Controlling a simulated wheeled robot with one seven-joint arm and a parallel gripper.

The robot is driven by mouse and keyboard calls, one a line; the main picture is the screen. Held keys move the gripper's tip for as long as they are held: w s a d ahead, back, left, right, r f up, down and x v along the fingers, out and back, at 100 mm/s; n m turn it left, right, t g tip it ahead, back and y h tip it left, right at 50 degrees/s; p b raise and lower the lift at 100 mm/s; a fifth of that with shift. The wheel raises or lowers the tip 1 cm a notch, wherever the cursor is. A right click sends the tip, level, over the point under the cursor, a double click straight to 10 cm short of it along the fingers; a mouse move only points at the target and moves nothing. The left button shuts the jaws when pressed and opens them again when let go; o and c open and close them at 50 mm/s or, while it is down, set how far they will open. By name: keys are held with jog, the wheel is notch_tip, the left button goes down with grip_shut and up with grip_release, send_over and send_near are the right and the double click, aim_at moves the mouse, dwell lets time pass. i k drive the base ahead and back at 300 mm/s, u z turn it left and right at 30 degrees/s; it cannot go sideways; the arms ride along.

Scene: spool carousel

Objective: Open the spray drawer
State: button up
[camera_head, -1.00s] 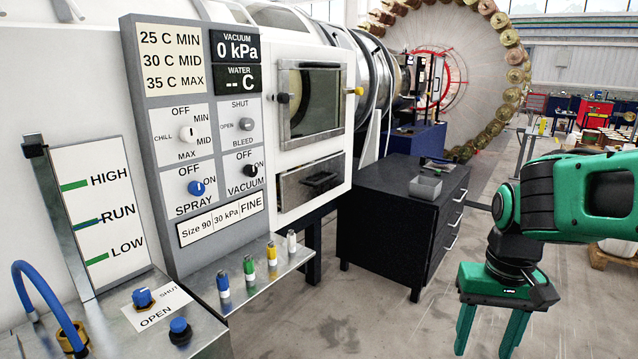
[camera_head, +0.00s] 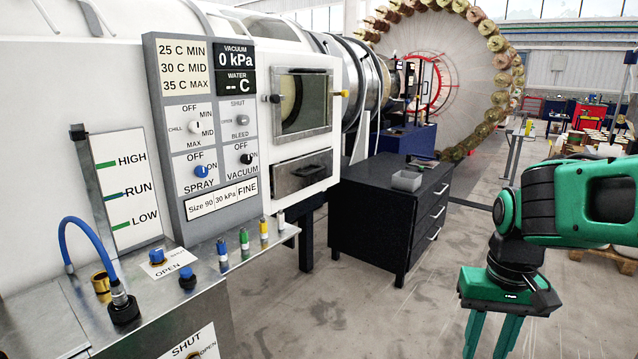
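A metal-fronted drawer (camera_head: 303,178) with a dark handle sits low in the white machine housing, below a windowed door (camera_head: 304,104). It looks shut, and I see no label on it. A SPRAY knob (camera_head: 201,172) with a blue cap is on the grey control panel left of the drawer. My gripper (camera_head: 491,345) hangs at the lower right, pointing down, with its two green fingers apart and nothing visible between them. Its fingertips are cut off by the bottom edge. It is well to the right of the drawer and apart from it.
A black cabinet (camera_head: 388,215) with several shut drawers and a grey tray (camera_head: 407,180) on top stands between the machine and my arm. A metal shelf (camera_head: 215,250) with several coloured nozzles juts out below the panel. The floor (camera_head: 400,310) in front is clear.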

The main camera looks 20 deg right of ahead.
aim_at(286, 178)
jog(key=k, duration=0.5)
jog(key=z, duration=0.65)
jog(key=i, duration=2.1)
jog(key=u, duration=0.6)
